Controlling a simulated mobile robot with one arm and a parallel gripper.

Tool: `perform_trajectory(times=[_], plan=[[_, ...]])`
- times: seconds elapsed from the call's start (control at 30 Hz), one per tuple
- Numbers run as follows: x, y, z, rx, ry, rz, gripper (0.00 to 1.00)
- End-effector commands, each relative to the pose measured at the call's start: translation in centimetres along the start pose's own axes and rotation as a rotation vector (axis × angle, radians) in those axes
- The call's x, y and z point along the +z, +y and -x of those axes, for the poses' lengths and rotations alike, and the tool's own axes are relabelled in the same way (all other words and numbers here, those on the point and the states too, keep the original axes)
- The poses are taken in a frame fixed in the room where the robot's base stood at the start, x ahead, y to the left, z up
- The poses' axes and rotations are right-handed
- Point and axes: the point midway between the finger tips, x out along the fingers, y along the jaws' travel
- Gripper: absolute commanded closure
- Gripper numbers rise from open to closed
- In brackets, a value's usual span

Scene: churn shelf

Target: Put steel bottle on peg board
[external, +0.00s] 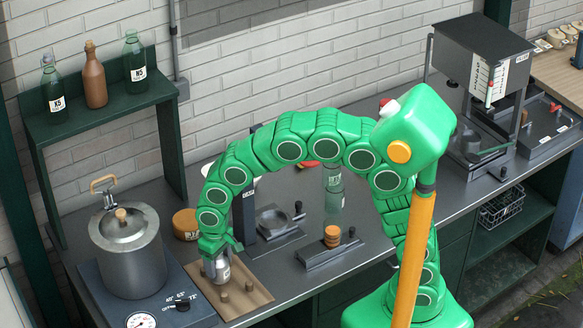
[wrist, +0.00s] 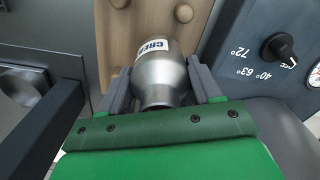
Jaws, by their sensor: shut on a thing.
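My gripper (external: 220,259) is shut on the steel bottle (external: 221,267), a grey metal bottle with a white label. The wooden peg board (external: 258,297) lies on the counter under and beside the bottle, with several short round pegs. The board also shows in the wrist view (wrist: 118,35). I cannot tell whether the bottle touches the board or a peg.
A large steel pot (external: 130,252) on a dial-fronted heater (external: 185,312) stands just left of the board. A small dark scale with orange weights (external: 332,240) and a clear green bottle (external: 334,190) are to the right. A green shelf (external: 97,107) holds several bottles.

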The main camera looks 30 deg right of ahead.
Motion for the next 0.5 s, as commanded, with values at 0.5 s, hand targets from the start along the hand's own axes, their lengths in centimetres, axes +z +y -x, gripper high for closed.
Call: perform_trajectory(times=[0.5], plan=[[0.1, 0.0, -3.0, 0.0, -0.001, 0.0, 0.78]])
